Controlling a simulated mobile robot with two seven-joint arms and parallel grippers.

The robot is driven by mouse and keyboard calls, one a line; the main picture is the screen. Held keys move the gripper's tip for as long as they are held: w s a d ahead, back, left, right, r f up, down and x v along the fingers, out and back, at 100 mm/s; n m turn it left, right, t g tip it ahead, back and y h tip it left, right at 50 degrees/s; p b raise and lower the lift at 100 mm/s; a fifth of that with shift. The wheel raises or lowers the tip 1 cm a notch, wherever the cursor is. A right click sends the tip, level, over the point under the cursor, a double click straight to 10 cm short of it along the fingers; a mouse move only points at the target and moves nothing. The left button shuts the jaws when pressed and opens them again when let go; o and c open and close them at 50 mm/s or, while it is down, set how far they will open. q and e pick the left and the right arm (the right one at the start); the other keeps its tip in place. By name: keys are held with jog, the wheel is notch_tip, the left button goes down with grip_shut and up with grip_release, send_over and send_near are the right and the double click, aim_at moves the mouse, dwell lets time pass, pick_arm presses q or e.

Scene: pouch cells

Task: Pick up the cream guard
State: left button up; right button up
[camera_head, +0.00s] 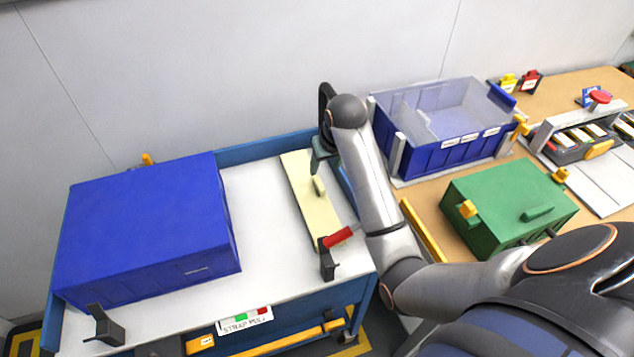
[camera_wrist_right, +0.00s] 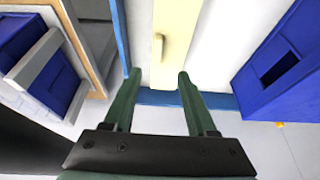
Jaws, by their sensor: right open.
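The cream guard (camera_head: 300,190) is a long flat pale-yellow plate with a small raised handle (camera_head: 319,186). It lies on the white top of the blue cart, right of the blue box. In the right wrist view, the cream guard (camera_wrist_right: 180,30) and its handle run away ahead of my fingers. My right gripper (camera_head: 322,158) is over the far end of the guard, at its right side. In the right wrist view, the right gripper (camera_wrist_right: 158,75) has its fingers apart with nothing held between them. My left gripper is not in view.
A large blue box (camera_head: 145,230) fills the cart's left side. A red-handled clamp (camera_head: 338,237) stands at the guard's near end. Right of my arm, a clear-topped blue bin (camera_head: 450,150) and green box (camera_head: 505,205) stand on a wooden bench. White cart top (camera_head: 265,225) is free left of the guard.

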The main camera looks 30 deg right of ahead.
send_near(319, 183)
jog(key=x, duration=0.2)
jog(key=shift+a+f, duration=0.15)
jog(key=shift+f, duration=0.2)
jog(key=shift+d+x, duration=0.1)
jog(key=shift+x, duration=1.45)
jog(key=shift+d+x, duration=0.15)
jog(key=shift+x, duration=1.4)
grip_shut()
